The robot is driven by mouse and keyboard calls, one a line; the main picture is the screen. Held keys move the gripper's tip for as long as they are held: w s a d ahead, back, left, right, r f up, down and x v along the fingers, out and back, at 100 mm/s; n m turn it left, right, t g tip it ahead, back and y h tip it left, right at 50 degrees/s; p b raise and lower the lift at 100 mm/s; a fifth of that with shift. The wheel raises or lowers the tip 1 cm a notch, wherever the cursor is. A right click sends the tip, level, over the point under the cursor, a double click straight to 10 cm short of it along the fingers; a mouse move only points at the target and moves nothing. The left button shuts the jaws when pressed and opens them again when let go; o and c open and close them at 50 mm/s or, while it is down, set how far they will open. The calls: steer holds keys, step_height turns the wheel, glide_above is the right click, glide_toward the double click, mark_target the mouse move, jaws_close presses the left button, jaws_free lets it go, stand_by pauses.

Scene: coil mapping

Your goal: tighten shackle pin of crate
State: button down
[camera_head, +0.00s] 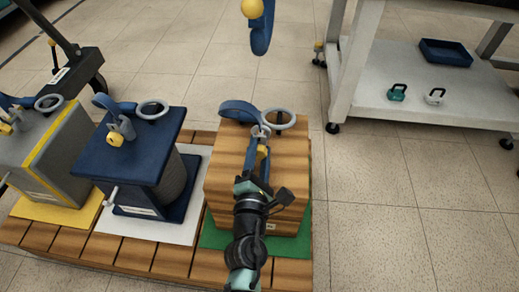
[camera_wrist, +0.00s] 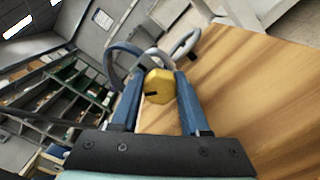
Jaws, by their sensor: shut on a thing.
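The wooden crate (camera_head: 228,180) stands on a green mat at the right end of the slatted pallet. On its top are a grey ring (camera_head: 281,119), a blue sling loop (camera_head: 236,111) and a grey shackle with a yellow shackle pin head (camera_head: 262,151). My gripper (camera_head: 262,158) reaches over the crate top from the front. In the wrist view the blue fingers lie on either side of the yellow pin head (camera_wrist: 159,86), closed on it. The shackle bow (camera_wrist: 153,58) and the blue sling show just behind it. The pin's threaded end is hidden.
A blue cable-reel load (camera_head: 130,150) and a grey box with a yellow stripe (camera_head: 40,150) stand to the left on the pallet (camera_head: 85,250), each with a similar shackle. A blue hook (camera_head: 261,35) hangs above.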

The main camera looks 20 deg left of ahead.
steer(key=shift+c, duration=2)
jaws_free()
steer(key=shift+s, duration=0.1)
steer(key=b+v, duration=0.1)
steer(key=v, duration=1)
steer(key=shift+s+d+f+b, duration=0.1)
steer(key=shift+s+d+b, duration=0.05)
steer(key=shift+b, duration=0.15)
steer(key=shift+s+d, duration=0.15)
steer(key=shift+s, duration=0.5)
